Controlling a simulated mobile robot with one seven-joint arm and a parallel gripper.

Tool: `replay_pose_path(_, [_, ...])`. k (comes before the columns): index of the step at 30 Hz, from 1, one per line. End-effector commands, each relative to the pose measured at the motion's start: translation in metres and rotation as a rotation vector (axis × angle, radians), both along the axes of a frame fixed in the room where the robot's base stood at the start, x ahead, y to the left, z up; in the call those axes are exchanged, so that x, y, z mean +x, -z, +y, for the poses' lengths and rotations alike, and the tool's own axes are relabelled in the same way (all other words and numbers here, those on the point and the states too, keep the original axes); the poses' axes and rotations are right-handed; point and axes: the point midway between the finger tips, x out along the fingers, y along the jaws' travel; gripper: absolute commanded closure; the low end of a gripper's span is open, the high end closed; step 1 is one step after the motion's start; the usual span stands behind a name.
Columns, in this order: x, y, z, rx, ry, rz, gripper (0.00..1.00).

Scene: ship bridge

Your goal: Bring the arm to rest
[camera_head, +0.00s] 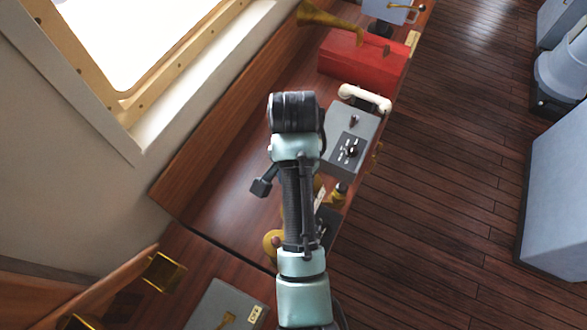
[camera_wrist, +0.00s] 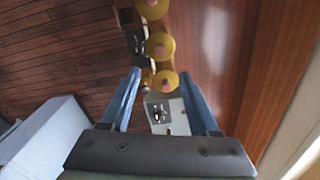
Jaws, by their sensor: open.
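My arm (camera_head: 300,205) reaches up the middle of the head view, over the wooden console. Its black end section (camera_head: 294,112) is at the top; the gripper fingers cannot be made out there. In the wrist view my gripper (camera_wrist: 161,74) shows two blue fingers spread well apart. Nothing is held between them. Behind the gap, apart from the fingers, are brass round pieces with reddish centres (camera_wrist: 159,46) and a grey control panel (camera_wrist: 177,124).
The wooden console (camera_head: 225,175) runs beneath my arm, with a window at left. A grey control box (camera_head: 338,158), a white handset (camera_head: 364,98), a red box (camera_head: 358,64) and a brass horn (camera_head: 325,17) line it. Open plank floor (camera_head: 440,180) lies right, before grey cabinets (camera_head: 556,190).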

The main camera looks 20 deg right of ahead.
Motion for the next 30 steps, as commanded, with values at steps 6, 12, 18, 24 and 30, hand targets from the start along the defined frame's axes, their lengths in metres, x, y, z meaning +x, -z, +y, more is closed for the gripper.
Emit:
replay_pose_path(6, [0.0,-0.011,0.0,0.0,0.0,0.0,0.38])
replay_pose_path(12, [0.0,-0.01,0.0,0.0,0.0,0.0,0.38])
replay_pose_path(18, [0.0,-0.01,0.0,0.0,0.0,0.0,0.38])
replay_pose_path(24, [0.019,-0.015,-0.001,-0.031,-0.041,-0.085,0.38])
replay_pose_path(30, [0.113,-0.093,0.002,-0.25,-0.278,-0.574,0.38])
